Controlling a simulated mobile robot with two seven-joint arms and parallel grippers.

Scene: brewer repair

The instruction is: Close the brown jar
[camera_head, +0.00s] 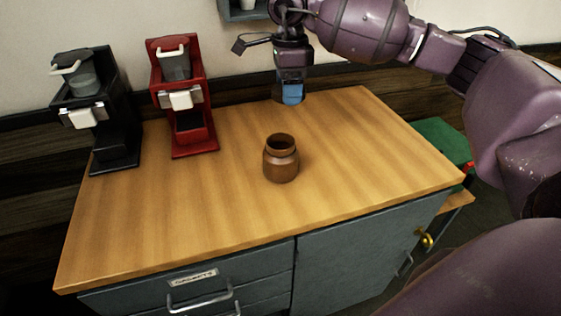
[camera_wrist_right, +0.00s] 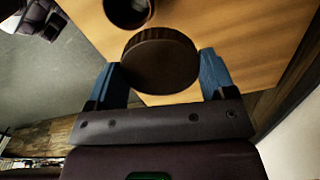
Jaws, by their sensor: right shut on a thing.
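The brown jar (camera_head: 281,163) stands upright and open on the wooden counter, its dark mouth facing up. It also shows at the top edge of the right wrist view (camera_wrist_right: 128,12), partly cut off. My right gripper (camera_head: 291,94) is above the counter behind the jar, pointing down. In the right wrist view its blue fingers (camera_wrist_right: 161,76) are shut on a round dark brown lid (camera_wrist_right: 160,58) with a ridged rim. The lid is apart from the jar. In the head view the lid is hidden or too small to make out. My left gripper is in neither view.
A black coffee brewer (camera_head: 97,115) and a red one (camera_head: 184,100) stand at the counter's left back. The wooden counter (camera_head: 370,150) around the jar is clear. Grey drawers and a door lie below its front edge. A green surface (camera_head: 440,138) is beyond its right end.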

